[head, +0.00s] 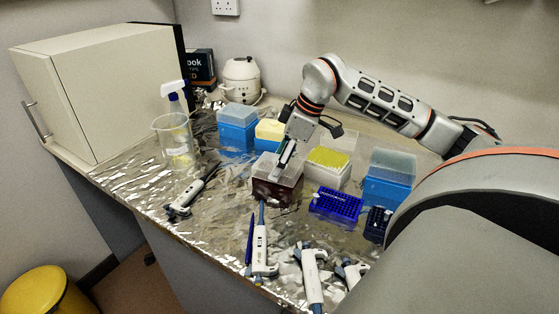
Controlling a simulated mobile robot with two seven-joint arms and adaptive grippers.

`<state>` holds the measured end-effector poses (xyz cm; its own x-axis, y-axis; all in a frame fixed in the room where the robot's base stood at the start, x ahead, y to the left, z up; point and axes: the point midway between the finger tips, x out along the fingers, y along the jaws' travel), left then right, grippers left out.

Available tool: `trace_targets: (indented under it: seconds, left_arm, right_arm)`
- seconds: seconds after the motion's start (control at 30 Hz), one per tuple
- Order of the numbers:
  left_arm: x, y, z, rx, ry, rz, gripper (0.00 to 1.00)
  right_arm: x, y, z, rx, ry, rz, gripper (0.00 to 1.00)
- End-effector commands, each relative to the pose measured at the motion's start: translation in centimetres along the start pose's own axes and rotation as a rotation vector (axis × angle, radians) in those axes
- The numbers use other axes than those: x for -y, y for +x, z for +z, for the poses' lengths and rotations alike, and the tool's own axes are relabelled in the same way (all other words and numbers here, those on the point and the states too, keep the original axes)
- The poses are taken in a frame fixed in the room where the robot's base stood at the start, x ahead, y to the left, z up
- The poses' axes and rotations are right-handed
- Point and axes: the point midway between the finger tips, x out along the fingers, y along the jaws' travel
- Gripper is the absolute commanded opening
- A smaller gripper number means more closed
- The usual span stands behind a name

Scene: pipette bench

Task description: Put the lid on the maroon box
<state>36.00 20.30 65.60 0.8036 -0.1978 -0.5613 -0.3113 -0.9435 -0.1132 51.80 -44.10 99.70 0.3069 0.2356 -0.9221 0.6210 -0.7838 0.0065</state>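The maroon box (275,193) stands on the foil-covered bench near the middle of the head view. A pale see-through lid (266,171) shows at its top. It looks roughly level on the box, but I cannot tell whether it is fully seated. My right gripper (283,164) comes in from the right and points down at the lid, its fingertips at or very close to it. The fingers look close together, and whether they grip the lid is too small to tell. My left gripper is not in view.
A yellow-topped tip box (327,169) stands just right of the maroon box, with a blue rack (336,205) in front. Lidded blue boxes stand behind left (237,138) and at right (384,193). Pipettes (262,245) lie in front. A beaker (175,142) stands left.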

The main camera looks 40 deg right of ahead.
Motion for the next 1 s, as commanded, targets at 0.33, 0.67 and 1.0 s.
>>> trace_targets:
  seconds: [0.33, 0.67, 1.0]
  left_arm:
    - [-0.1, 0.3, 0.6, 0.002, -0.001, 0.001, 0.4]
    - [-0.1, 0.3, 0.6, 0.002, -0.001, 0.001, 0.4]
    - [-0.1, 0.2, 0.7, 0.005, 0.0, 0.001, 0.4]
  right_arm:
    - [0.4, 1.3, 0.8, 0.015, 0.002, -0.013, 0.35]
    - [0.3, 1.1, 0.7, 0.011, 0.001, -0.01, 0.83]
    - [0.1, 0.1, 0.5, 0.006, 0.001, -0.004, 0.83]
